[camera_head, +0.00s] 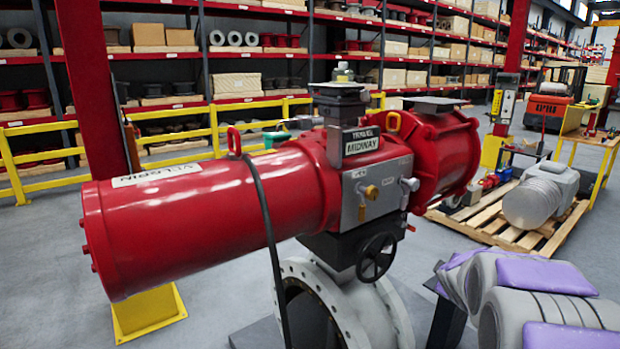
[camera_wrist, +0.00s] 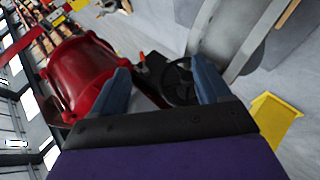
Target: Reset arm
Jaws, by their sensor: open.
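The red valve actuator (camera_head: 215,195) lies level across the middle of the head view, with a grey control block (camera_head: 372,188) and a plate reading MIDWAY. A black handwheel (camera_head: 377,257) is below the block. My gripper (camera_wrist: 160,66) shows in the wrist view as two blue fingers spread apart with nothing held. The handwheel (camera_wrist: 180,82) appears beyond and between the fingers, apart from them. The red actuator body (camera_wrist: 80,75) is behind the left finger. My folded arm is at the lower right of the head view; its gripper does not show there.
A flanged grey valve body (camera_head: 345,300) stands under the actuator. A black cable (camera_head: 268,240) hangs in front. A pallet (camera_head: 490,228) with a grey part sits at right. Yellow railings (camera_head: 215,130) and shelves are behind. Grey floor is open at left.

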